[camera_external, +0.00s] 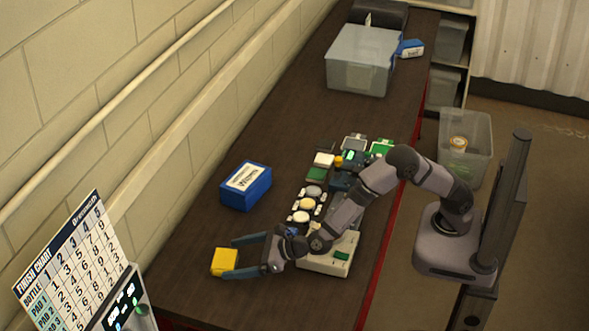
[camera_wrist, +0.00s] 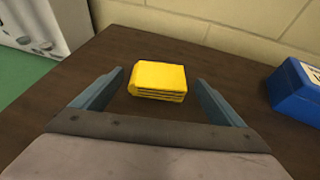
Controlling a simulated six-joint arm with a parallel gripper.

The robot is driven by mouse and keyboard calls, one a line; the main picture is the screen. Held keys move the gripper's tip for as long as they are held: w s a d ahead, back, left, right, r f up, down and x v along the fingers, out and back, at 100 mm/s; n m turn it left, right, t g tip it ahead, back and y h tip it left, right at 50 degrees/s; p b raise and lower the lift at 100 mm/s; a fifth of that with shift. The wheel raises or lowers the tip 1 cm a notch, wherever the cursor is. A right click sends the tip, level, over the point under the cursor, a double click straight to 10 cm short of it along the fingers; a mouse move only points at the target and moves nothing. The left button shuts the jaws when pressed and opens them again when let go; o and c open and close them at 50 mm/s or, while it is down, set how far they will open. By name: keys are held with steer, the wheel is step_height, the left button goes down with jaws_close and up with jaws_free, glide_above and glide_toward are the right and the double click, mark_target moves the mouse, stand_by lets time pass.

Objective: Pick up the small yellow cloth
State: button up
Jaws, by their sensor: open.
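The small yellow cloth (camera_external: 225,262) is folded into a thick flat stack and lies on the dark table near its front left part. In the wrist view the cloth (camera_wrist: 157,80) sits centred ahead, with its folded layers facing me. My gripper (camera_external: 233,257) is open, with its two blue-grey fingers spread to either side of the cloth. In the wrist view my gripper (camera_wrist: 160,88) has a visible gap between each finger and the cloth. The fingertips reach roughly to the cloth's near part. Nothing is held.
A blue box (camera_external: 246,187) with a white label stands behind the cloth, by the wall. Round pads (camera_external: 306,204) and a pale device (camera_external: 338,258) lie to the right, under my arm. A clear bin (camera_external: 359,62) stands at the far end. Bare table surrounds the cloth.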

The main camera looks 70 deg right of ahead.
mark_target(226, 261)
steer(key=shift+p+x, duration=0.9)
steer(key=shift+x, duration=1.25)
steer(key=shift+c, duration=0.7)
steer(key=c, duration=1)
